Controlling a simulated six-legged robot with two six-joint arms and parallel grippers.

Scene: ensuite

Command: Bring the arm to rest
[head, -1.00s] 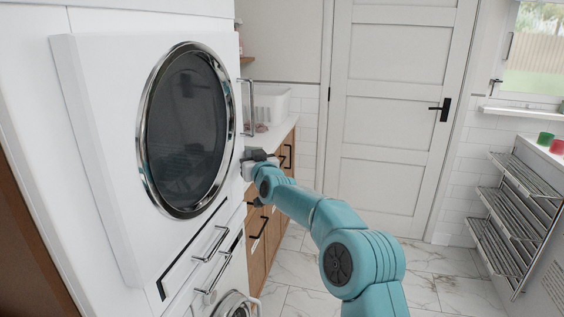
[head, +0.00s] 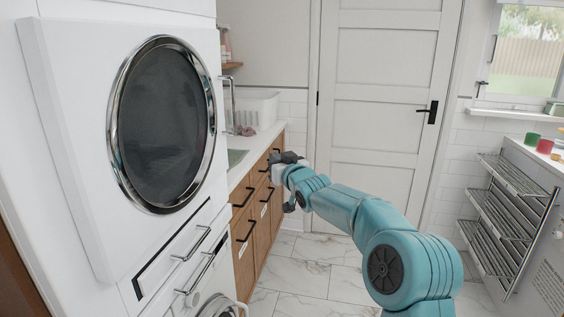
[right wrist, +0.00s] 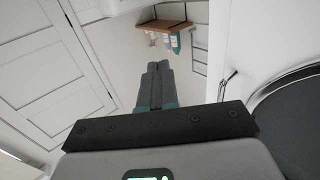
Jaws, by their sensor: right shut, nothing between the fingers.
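My right arm, teal, reaches forward from the lower right in the head view. My right gripper (head: 287,158) is at its far end, in front of the wooden cabinet fronts and right of the white machine. In the right wrist view the gripper's fingers (right wrist: 154,88) lie together, shut, with nothing between them. The gripper appears apart from the machine door, though its gap to the cabinet is hard to judge. My left gripper is not in view.
A white machine with a round dark door (head: 162,124) stands close on the left. Wooden cabinets (head: 262,215) with black handles run behind it. A closed white door (head: 382,110) is at the back. A wire rack (head: 503,215) stands at the right. Marble floor (head: 310,265) is clear between.

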